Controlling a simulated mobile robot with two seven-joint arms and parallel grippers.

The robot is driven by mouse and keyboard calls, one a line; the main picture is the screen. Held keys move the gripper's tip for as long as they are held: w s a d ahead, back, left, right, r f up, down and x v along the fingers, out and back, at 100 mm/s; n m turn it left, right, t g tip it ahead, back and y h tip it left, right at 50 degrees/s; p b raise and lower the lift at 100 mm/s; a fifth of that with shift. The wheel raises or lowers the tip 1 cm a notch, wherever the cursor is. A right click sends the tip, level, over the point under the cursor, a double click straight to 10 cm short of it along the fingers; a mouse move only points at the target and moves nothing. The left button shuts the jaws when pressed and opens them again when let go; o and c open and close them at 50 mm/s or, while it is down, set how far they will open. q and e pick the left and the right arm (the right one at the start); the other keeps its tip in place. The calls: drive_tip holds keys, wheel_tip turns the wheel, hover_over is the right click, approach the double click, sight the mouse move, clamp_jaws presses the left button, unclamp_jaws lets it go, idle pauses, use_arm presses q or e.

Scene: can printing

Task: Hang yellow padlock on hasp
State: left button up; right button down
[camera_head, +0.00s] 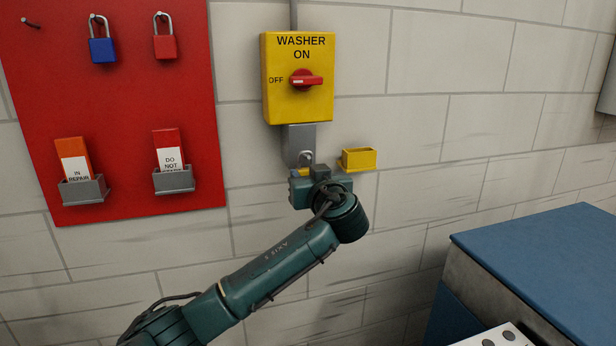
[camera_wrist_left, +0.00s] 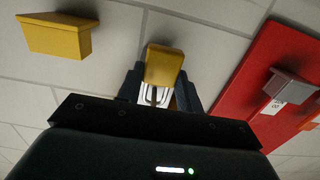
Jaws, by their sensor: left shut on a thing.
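The yellow padlock (camera_wrist_left: 164,66) is between the fingers of my left gripper (camera_wrist_left: 160,90) in the left wrist view, with its metal shackle partly visible. In the head view my left gripper (camera_head: 309,173) is at the wall just below the grey hasp plate (camera_head: 299,139), shut on the padlock. The padlock's shackle (camera_head: 306,157) shows in front of the plate's lower end, pointing up; the gripper hides most of its yellow body. I cannot tell whether the shackle passes through the hasp. My right gripper is in neither view.
The yellow washer switch box (camera_head: 297,77), its red knob at OFF, is above the hasp. A small yellow holder (camera_head: 359,159) is on the wall close right of my gripper. A red board (camera_head: 120,110) with blue and red padlocks and tags is left. A blue-topped unit (camera_head: 560,250) stands right.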

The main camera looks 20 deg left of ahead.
use_arm(q)
drive_tip(key=o, duration=1.1)
